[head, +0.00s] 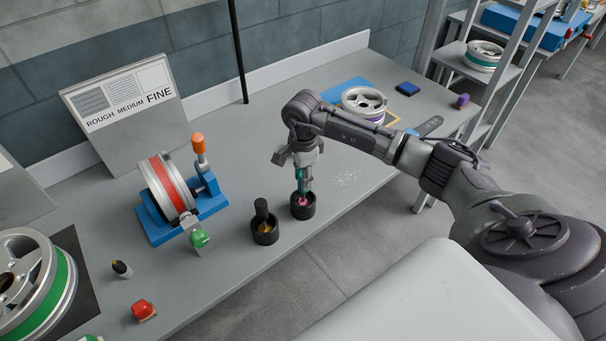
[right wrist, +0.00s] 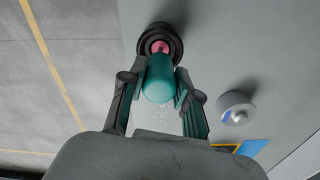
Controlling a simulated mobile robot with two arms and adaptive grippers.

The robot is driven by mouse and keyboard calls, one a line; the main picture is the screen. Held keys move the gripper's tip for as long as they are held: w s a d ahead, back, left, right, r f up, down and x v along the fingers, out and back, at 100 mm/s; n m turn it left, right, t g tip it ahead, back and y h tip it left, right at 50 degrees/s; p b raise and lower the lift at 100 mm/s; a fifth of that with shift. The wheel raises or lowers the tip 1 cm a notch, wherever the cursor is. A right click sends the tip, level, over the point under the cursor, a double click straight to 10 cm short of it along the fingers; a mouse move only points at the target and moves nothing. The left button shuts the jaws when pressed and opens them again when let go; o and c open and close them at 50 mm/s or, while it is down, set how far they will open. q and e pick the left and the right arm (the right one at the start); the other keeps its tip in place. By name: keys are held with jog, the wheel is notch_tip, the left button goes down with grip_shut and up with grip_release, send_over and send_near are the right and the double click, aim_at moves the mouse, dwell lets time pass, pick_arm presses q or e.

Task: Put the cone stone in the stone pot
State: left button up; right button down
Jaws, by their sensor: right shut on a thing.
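My right gripper (head: 303,180) is shut on the cone stone, which has a teal handle (right wrist: 160,82) and a pink tip (right wrist: 159,47). In the head view the cone stone (head: 301,199) points down into the mouth of a round black pot (head: 303,212). In the right wrist view the pink tip lies within the rim of the pot (right wrist: 178,47). I cannot tell whether the tip touches the bottom. My left gripper is not in view.
A second black pot (head: 265,237) holding a dark-handled tool stands just left. A wheel with a red band (head: 173,185) sits in a blue stand farther left. A red-topped object (head: 143,309) and a small dark object (head: 122,269) lie near the front edge. Another wheel (head: 363,103) lies behind my arm.

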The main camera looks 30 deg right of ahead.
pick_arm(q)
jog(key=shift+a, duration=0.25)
pick_arm(e)
jog(key=shift+f, duration=0.2)
jog(key=shift+f+b, duration=0.2)
jog(key=shift+b, duration=0.1)
jog(key=c, duration=0.8)
grip_release()
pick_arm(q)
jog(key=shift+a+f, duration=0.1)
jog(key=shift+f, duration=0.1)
pick_arm(e)
jog(key=shift+r+p, duration=0.15)
jog(key=shift+p, duration=0.15)
jog(key=r+b, duration=0.2)
jog(key=w+r+b, duration=0.1)
jog(key=r, duration=0.1)
jog(key=shift+r+b, duration=0.35)
jog(key=shift+r, duration=0.05)
pick_arm(q)
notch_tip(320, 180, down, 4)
jog(key=shift+b, duration=0.45)
pick_arm(e)
notch_tip(320, 180, up, 9)
jog(key=shift+s+f, duration=0.1)
jog(key=shift+s, duration=0.05)
